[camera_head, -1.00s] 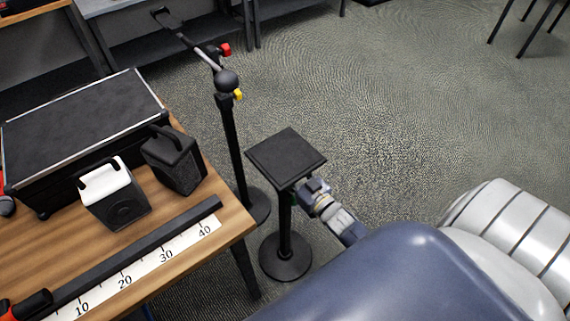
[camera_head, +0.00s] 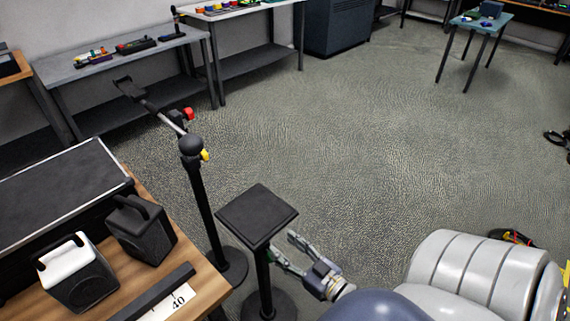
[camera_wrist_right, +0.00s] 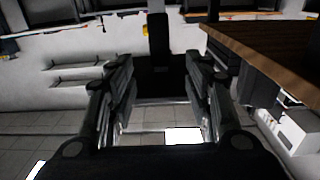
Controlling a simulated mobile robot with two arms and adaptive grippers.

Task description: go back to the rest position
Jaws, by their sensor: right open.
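My right gripper (camera_head: 284,247) is open and empty. In the head view it is just right of a black stand with a square top plate (camera_head: 257,215), lower than the plate. I cannot tell whether a finger touches the stand's post. In the right wrist view, both fingers of the gripper (camera_wrist_right: 159,72) are spread with nothing held between them. That view looks upside down, with a dark upright shape beyond the fingertips. My left gripper is not in view.
A wooden table (camera_head: 198,284) at the left bears a black case (camera_head: 62,190), a white-topped box (camera_head: 73,275), a black box (camera_head: 141,230) and a ruler. A tall stand with a clamp arm (camera_head: 198,190) rises beside it. Open floor (camera_head: 370,140) lies beyond and right.

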